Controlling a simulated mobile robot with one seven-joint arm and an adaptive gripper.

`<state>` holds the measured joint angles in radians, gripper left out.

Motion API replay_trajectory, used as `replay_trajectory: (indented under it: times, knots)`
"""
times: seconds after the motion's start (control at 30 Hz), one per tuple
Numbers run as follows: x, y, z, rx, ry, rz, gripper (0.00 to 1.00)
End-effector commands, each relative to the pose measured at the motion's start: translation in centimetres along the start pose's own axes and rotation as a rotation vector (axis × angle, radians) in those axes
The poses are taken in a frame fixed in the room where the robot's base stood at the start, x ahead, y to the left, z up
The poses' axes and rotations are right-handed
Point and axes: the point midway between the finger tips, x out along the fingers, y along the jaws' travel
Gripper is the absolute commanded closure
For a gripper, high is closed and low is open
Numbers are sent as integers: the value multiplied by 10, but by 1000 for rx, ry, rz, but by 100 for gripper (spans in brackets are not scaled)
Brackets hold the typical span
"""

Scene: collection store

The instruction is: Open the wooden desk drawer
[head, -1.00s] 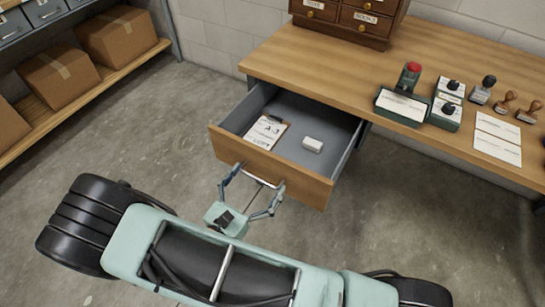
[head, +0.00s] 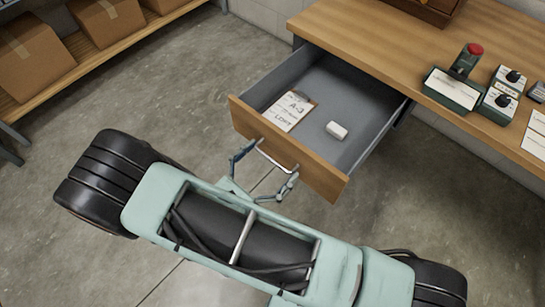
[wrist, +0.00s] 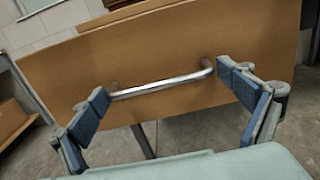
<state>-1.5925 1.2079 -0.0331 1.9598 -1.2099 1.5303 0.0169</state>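The wooden desk drawer (head: 290,150) stands well out from under the desk top in the head view. Its grey inside shows, holding a clipboard with a label card (head: 290,111) and a small white block (head: 337,130). The metal bar handle (head: 273,157) is on its wooden front. In the wrist view the handle (wrist: 162,86) crosses the drawer front (wrist: 195,55). My gripper (wrist: 168,100) has its blue-padded fingers spread wide, one near each end of the handle. It also shows in the head view (head: 265,171) in front of the drawer.
A shelf with cardboard boxes (head: 108,18) stands at the upper left. Bare concrete floor (head: 190,85) lies between shelf and drawer.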

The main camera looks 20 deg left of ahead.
Motion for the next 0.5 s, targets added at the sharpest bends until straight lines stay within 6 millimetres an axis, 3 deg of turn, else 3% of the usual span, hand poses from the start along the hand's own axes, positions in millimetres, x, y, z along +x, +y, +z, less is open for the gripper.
replay_trajectory:
  times: [0.33,0.5]
  knots:
    - [-1,0,0,-4,-1,2,1]
    - [-18,1,0,-2,-1,6,1]
